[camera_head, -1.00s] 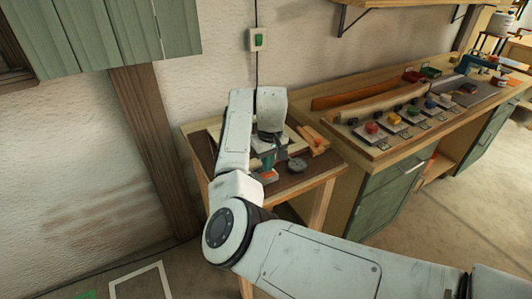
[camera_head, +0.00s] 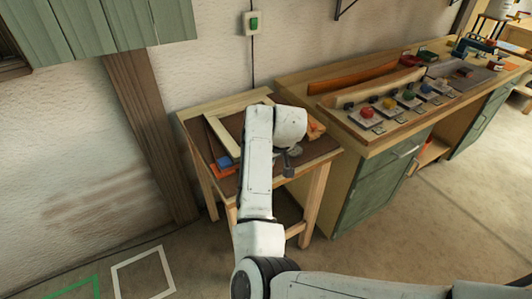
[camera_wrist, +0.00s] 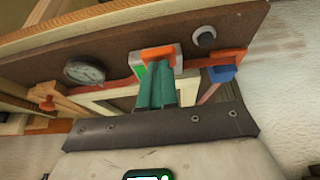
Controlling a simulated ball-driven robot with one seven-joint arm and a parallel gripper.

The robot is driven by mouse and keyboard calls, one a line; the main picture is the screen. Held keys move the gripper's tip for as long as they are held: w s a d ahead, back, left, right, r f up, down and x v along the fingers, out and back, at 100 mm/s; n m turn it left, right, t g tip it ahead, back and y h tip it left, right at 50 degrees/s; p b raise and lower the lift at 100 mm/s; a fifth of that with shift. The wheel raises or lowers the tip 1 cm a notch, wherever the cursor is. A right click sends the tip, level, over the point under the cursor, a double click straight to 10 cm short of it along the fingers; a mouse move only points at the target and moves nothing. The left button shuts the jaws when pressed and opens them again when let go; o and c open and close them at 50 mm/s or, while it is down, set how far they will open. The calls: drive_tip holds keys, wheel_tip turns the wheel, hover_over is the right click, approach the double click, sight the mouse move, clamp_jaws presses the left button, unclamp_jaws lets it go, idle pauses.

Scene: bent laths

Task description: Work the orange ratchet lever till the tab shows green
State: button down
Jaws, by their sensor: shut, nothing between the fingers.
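In the wrist view, my gripper (camera_wrist: 156,84) has its two teal fingers side by side, shut and empty. An orange piece that looks like the ratchet lever (camera_wrist: 157,53) shows right at the fingertips, over a pale grey plate; I cannot tell whether they touch. A small green patch (camera_wrist: 138,71), perhaps the tab, shows just left of the fingers, partly hidden. In the head view my arm covers the fingers, lever and tab.
A blue block (camera_wrist: 222,74) with an orange-red bar, a round dial (camera_wrist: 85,72) and a black knob (camera_wrist: 205,38) are close by. The small table (camera_head: 185,121) also carries a pale wooden frame (camera_head: 218,130). A longer workbench (camera_head: 350,150) stands to the right.

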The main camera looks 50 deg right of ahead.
drive_tip(key=shift+r, duration=0.1)
drive_tip(key=shift+r+p, duration=0.7)
drive_tip(key=shift+p, duration=0.15)
drive_tip(key=shift+r, duration=0.2)
drive_tip(key=r+p, duration=0.2)
drive_tip(key=w+r+p, duration=0.1)
drive_tip(key=r+p, duration=0.1)
drive_tip(key=shift+d+r, duration=0.1)
drive_tip(key=shift+d, duration=0.1)
drive_tip(key=w+d+b+v, duration=0.1)
drive_tip(key=b+v, duration=0.1)
drive_tip(key=v, duration=0.7)
drive_tip(key=shift+w+a+r, duration=0.2)
drive_tip(key=shift+a+r, duration=0.1)
drive_tip(key=shift+r, duration=0.05)
